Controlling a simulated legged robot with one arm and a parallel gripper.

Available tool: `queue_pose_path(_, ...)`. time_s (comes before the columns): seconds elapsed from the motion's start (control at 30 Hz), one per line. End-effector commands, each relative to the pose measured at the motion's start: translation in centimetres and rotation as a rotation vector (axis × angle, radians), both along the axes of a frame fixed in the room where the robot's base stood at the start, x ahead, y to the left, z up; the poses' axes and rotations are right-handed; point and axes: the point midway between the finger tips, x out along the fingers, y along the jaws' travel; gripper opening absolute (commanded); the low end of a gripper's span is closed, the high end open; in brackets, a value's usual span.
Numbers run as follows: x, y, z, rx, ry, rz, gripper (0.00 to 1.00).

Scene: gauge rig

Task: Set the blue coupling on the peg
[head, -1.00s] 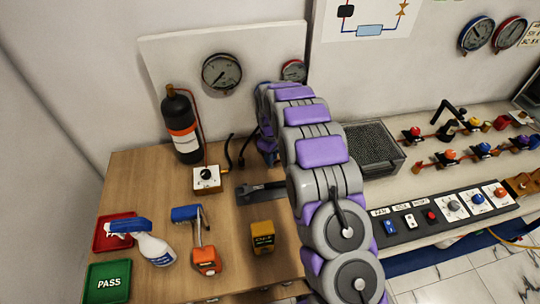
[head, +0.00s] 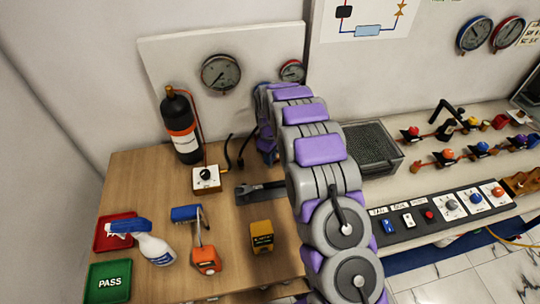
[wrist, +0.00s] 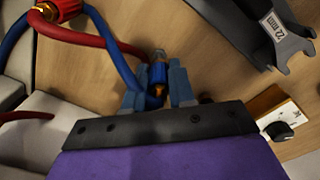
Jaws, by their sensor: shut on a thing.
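In the wrist view, my gripper (wrist: 158,88) is shut on the blue coupling (wrist: 158,74), which sits between the two blue-grey fingers. A blue hose (wrist: 113,48) curves down to the held coupling. A small metallic end (wrist: 157,54) shows just past the coupling; I cannot tell whether it is the peg or part of the coupling. In the head view, my purple and grey arm hides the gripper tips and the coupling. I cannot make out the peg for certain in either view.
A brass and red coupling with a red hose (wrist: 85,38) lies close left. The 22 mm wrench (wrist: 262,28) and white knob box (wrist: 283,127) are at right.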

Motion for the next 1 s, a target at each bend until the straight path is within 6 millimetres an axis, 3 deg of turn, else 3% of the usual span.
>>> queue_pose_path(1.0,0.0,0.0,-2.2,-0.001,0.001,0.0,0.0)
